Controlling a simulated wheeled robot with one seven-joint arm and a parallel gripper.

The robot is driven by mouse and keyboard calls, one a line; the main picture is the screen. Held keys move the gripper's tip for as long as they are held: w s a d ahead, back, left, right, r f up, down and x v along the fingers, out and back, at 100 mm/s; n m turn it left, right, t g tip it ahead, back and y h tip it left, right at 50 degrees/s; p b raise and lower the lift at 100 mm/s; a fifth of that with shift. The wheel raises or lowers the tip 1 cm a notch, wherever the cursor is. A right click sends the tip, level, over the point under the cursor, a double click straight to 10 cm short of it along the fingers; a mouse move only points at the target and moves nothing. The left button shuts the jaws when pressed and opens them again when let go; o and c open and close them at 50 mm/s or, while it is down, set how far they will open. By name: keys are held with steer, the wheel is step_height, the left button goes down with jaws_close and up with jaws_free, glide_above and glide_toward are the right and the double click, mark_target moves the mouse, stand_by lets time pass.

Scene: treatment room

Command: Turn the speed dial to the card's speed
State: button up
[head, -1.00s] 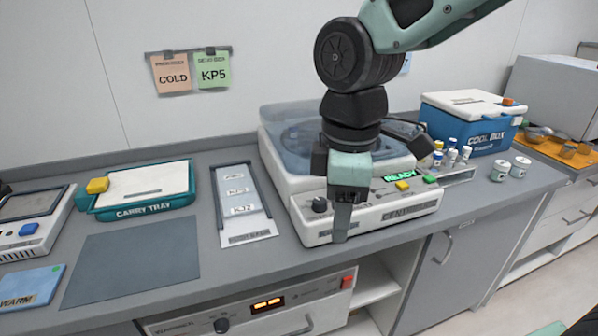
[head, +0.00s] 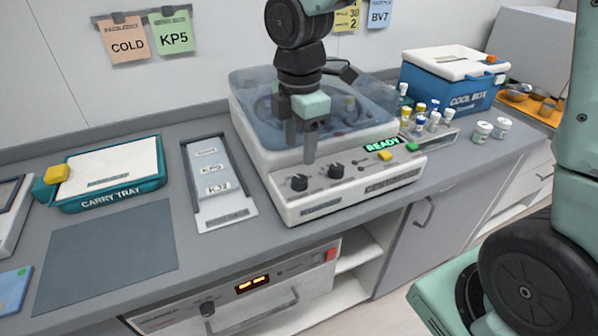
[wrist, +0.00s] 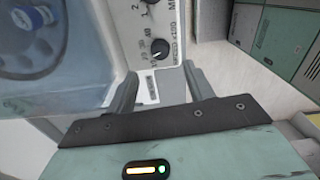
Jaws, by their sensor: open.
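The speed dial (head: 299,182) is the left of two dark knobs on the front panel of the white centrifuge (head: 350,193). In the wrist view the speed dial (wrist: 158,47) has a printed scale and a speed label beside it; its pale mark seems to point to the lower left, near the low end. My gripper (head: 301,150) is open and empty, above and behind the speed dial, apart from it. In the wrist view the dial shows just beyond the gap between my fingers (wrist: 160,76). A yellow card (head: 347,18) on the wall reads 30 and 2, its top partly hidden.
The minutes dial (head: 336,170) sits close to the right of the speed dial. The clear lid (head: 255,112) is behind the panel. A yellow button (head: 385,155), a green button (head: 413,147) and a READY display (head: 382,144) are further right. A carry tray (head: 150,187) stands left.

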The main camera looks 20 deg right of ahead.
mark_target(300, 178)
step_height(300, 178, down, 8)
steer(key=shift+r, duration=0.1)
stand_by(0.4)
steer(key=c, duration=1)
